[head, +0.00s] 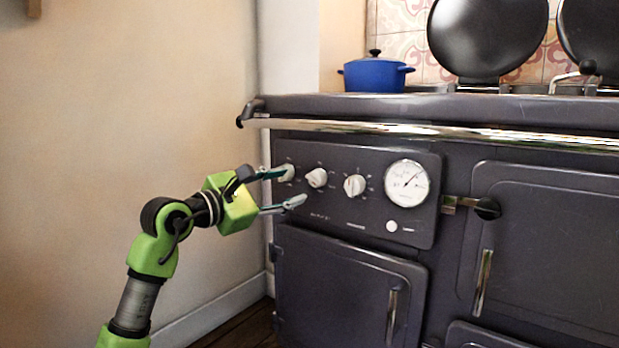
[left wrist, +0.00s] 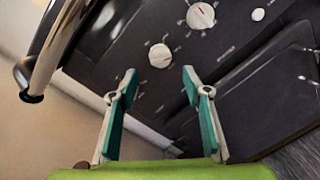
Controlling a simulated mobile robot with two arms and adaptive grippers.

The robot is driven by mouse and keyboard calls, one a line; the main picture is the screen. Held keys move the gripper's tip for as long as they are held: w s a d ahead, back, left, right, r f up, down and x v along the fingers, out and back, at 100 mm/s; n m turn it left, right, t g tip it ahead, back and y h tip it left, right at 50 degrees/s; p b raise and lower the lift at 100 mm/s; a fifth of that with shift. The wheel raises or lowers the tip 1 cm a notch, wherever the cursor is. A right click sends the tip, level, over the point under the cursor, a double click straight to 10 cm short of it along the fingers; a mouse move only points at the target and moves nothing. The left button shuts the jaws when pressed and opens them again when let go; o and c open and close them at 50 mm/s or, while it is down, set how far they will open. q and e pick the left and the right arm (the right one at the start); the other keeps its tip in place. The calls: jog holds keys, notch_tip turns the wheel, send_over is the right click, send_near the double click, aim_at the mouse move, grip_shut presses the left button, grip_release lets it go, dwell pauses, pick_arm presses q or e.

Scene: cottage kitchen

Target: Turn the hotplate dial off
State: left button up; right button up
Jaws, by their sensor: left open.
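Three white dials sit in a row on the dark control panel in the head view: the left dial (head: 286,173), the middle dial (head: 317,178) and the right dial (head: 354,186). Their labels are too small to read, so I cannot tell which is the hotplate dial. My left gripper (head: 292,187) is open and empty, in front of the panel's left end. Its upper finger partly overlaps the left dial; contact is unclear. My right gripper is out of view.
A metal rail (head: 400,131) runs along the stove front above the dials. A round gauge (head: 406,184) and a white button (head: 392,226) are to their right. An oven door (head: 345,290) is below. A blue pot (head: 375,74) stands on top. A bare wall (head: 120,130) is at left.

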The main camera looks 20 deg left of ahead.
aim_at(311, 180)
pick_arm(q)
jog(key=x, duration=0.8)
jog(key=shift+p, duration=0.3)
jog(key=c, duration=1.1)
